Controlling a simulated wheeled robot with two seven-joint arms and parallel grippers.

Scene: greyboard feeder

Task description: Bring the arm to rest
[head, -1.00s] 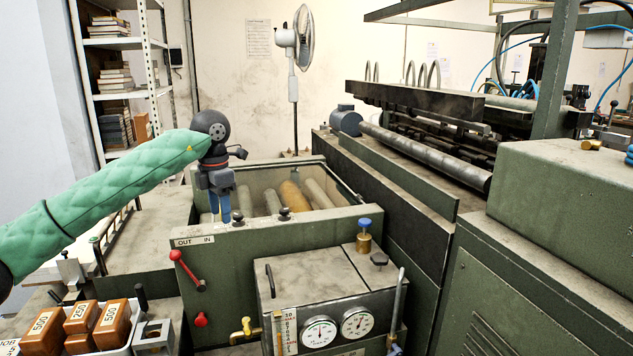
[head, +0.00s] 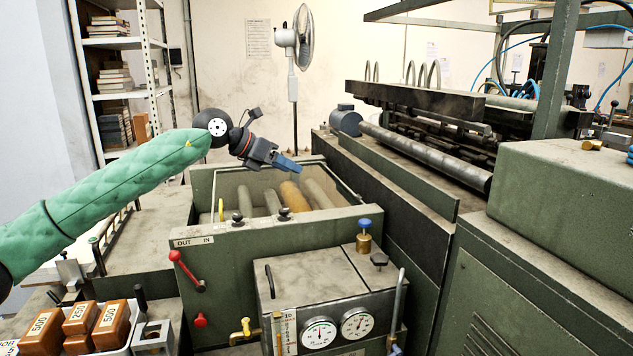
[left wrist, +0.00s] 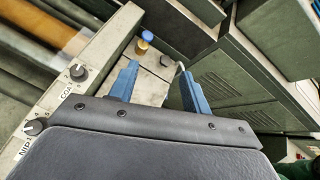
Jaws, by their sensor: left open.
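My left arm in its green quilted sleeve comes in from the left in the head view. My left gripper (head: 288,165) hangs over the open roller box of the green machine (head: 270,243), with its blue fingers pointing to the right and slightly down. In the left wrist view, the two blue fingers of the left gripper (left wrist: 158,85) stand apart with nothing between them. Past them lie the brass fitting with a blue cap (left wrist: 144,42) and the machine's top. My right gripper is in neither view.
Below the gripper, the box holds several rollers, one of them orange (head: 292,194). A red lever (head: 187,270), pressure gauges (head: 319,331) and the blue-capped fitting (head: 364,236) stand on the front. Brown weights (head: 80,318) sit at lower left. A fan (head: 294,50) stands behind.

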